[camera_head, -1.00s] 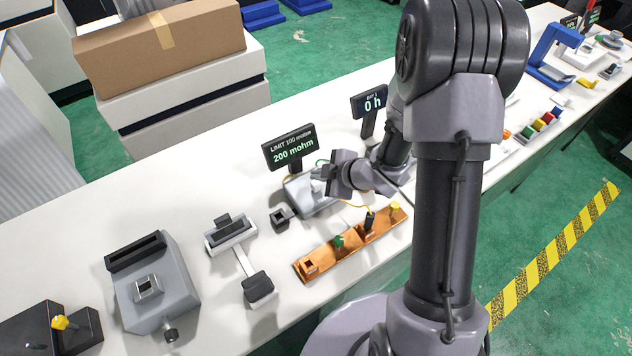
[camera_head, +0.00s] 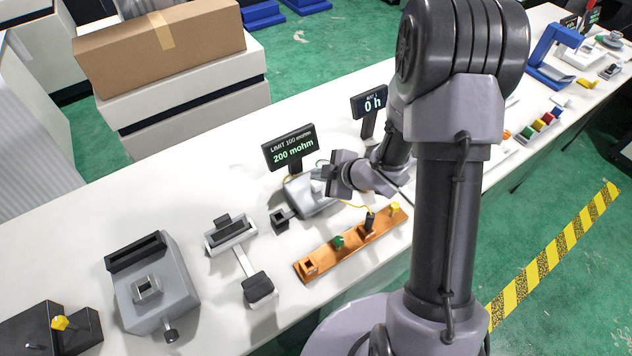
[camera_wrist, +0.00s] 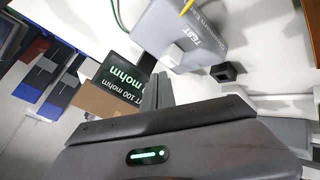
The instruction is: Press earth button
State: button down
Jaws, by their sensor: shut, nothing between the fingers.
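The grey tester box (camera_head: 305,199) stands on the white bench, with its upper right partly hidden by my arm. In the wrist view the tester (camera_wrist: 185,28) shows a TEST label, and a pale block-like button (camera_wrist: 184,60) sits just below that label. The display (camera_head: 290,149) behind the tester reads LIMIT 100 mohm and 200 mohm. My gripper (camera_head: 326,180) is over the tester. In the wrist view its fingers (camera_wrist: 157,90) are together and empty, a little short of the pale button in the picture. I cannot tell whether they touch it.
A copper-coloured bar (camera_head: 340,246) with green, black and yellow plugs lies in front of the tester. A small black socket block (camera_head: 281,218) is at its left. A clamp fixture (camera_head: 231,236) and a grey machine (camera_head: 152,285) stand farther left. A second display (camera_head: 371,103) stands behind.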

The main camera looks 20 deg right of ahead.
aim_at(319, 185)
dwell(0.4)
jog(key=shift+f+b, duration=0.45)
jog(key=shift+b, duration=0.05)
jog(key=shift+f+b, duration=0.55)
dwell(0.5)
jog(key=shift+r+p, duration=0.85)
jog(key=shift+r, duration=0.2)
notch_tip(319, 185, up, 5)
jog(key=p, duration=0.4)
dwell(0.5)
